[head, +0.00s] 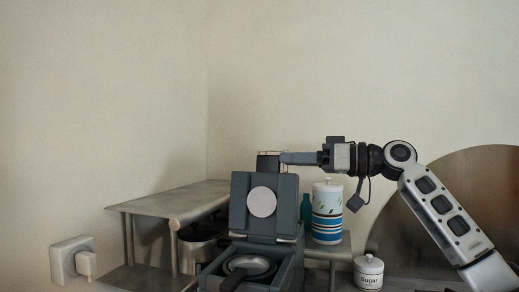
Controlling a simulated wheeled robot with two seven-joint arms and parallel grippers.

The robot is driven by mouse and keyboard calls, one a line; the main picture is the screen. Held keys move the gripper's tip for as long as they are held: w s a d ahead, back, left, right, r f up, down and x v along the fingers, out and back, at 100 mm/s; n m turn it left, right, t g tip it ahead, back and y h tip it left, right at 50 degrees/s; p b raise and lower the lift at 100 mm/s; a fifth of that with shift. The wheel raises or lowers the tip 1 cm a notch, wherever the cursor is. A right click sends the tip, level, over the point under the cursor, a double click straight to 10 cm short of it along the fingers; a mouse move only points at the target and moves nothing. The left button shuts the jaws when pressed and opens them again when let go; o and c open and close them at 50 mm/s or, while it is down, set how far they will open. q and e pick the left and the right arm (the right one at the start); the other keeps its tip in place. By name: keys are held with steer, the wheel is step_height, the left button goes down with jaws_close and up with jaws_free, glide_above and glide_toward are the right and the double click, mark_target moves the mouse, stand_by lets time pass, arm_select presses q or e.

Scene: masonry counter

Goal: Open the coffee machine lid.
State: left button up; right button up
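The coffee machine (287,265) stands at the lower middle, dark grey. Its lid (240,205) is raised upright, with a pale round disc on the face turned to me. My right gripper (285,158) reaches in from the right, level, just above the lid's top edge. Its fingers show side-on and end at a small dark block above the lid. I cannot tell whether they touch or grip it. My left gripper is out of view.
A metal shelf (165,203) stands at left, with a pot (200,250) under it. A striped canister (327,213), a teal bottle (306,212) and a white sugar jar (368,272) stand at right. A wall socket (70,260) is at far left. The space above is clear.

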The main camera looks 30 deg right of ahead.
mark_target(260, 158)
steer(key=p+x, duration=0.2)
steer(key=x, duration=0.4)
steer(key=shift+w+a+r, duration=0.1)
steer(key=shift+w+r, duration=0.05)
steer(key=shift+w, duration=0.05)
steer(key=shift+w+a, duration=0.4)
steer(key=shift+w, duration=0.15)
jaws_close()
